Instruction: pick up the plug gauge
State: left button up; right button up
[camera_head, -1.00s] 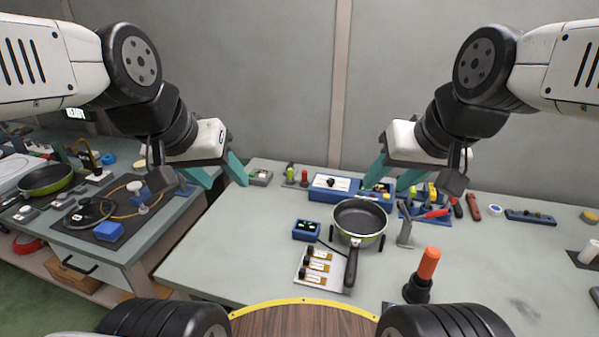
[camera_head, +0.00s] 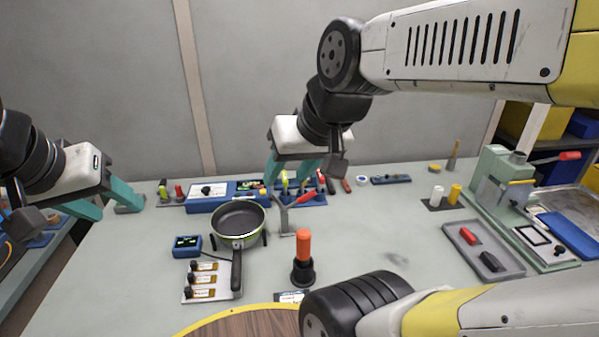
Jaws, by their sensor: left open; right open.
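No label marks the plug gauge, and I cannot tell for sure which item it is. An orange-handled tool (camera_head: 303,248) stands upright in a black round holder (camera_head: 302,272) at the front middle of the table. A green-topped piece (camera_head: 163,190) and a red-topped piece (camera_head: 179,192) stand side by side at the back left. My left gripper (camera_head: 121,208) is open and empty, above the table's left end, left of these two pieces. My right gripper (camera_head: 286,182) is open and appears empty, in front of the blue tool rack (camera_head: 312,199), behind and above the orange-handled tool.
A black pan (camera_head: 238,218) sits mid-table, its handle toward me. Beside it are a small blue display box (camera_head: 187,245) and a plate of labelled vials (camera_head: 200,294). At right are a grey tray (camera_head: 462,248) and a green machine (camera_head: 498,180). The table right of the holder is mostly clear.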

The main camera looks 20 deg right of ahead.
aim_at(178, 188)
jog(key=l+z, duration=0.35)
jog(key=l, duration=0.6)
jog(key=j+u, duration=0.25)
jog(key=j, duration=0.4)
jog(key=i+j+u, duration=0.1)
jog(key=j+u, duration=0.15)
jog(key=j, duration=0.35)
jog(key=i+j+z, duration=0.1)
jog(key=j, duration=0.8)
jog(key=i+j+z, duration=0.15)
jog(key=j, duration=0.75)
jog(key=z, duration=2)
jog(key=k+l, duration=0.05)
